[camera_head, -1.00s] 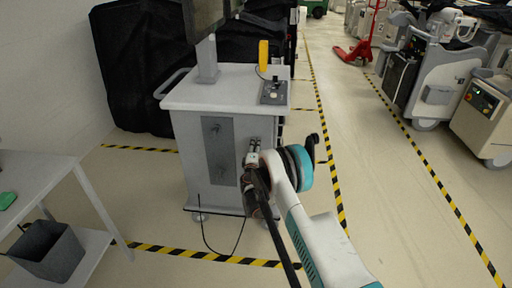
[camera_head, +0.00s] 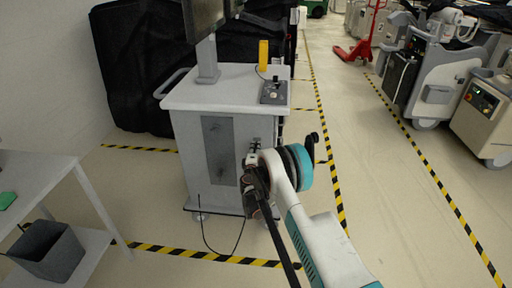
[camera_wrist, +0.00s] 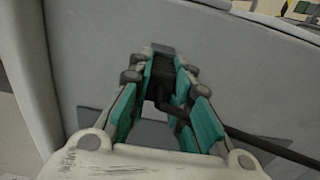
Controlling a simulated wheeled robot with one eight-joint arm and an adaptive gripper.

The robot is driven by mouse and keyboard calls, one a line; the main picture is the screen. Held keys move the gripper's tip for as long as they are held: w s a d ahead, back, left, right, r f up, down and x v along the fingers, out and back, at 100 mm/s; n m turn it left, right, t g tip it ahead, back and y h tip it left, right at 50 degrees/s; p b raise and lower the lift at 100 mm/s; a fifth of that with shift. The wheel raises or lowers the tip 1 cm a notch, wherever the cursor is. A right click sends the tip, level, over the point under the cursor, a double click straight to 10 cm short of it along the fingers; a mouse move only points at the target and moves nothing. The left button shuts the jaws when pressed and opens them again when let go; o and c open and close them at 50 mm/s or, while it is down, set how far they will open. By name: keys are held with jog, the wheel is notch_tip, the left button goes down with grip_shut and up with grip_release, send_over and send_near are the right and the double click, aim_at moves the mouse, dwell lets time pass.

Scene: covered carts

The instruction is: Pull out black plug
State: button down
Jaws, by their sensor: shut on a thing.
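The black plug (camera_wrist: 163,92) sits between the teal-padded fingers of my gripper (camera_wrist: 164,72) in the wrist view. The gripper is shut on it. A black cable (camera_wrist: 268,146) runs off to the right from the plug area. A dark socket block (camera_wrist: 162,52) is just beyond the fingertips on the grey cart wall. I cannot tell whether the plug is still seated in it. In the head view my gripper (camera_head: 252,162) is at the cart's front right edge, below a small socket panel (camera_head: 255,144); the plug is hidden there by my wrist.
The grey cart (camera_head: 185,97) carries a monitor (camera_head: 203,17), a yellow object (camera_head: 263,54) and a control box (camera_head: 274,92). A table (camera_head: 40,180) with a grey bin (camera_head: 47,250) stands at left.

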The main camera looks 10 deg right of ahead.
jog(key=shift+v, duration=2.75)
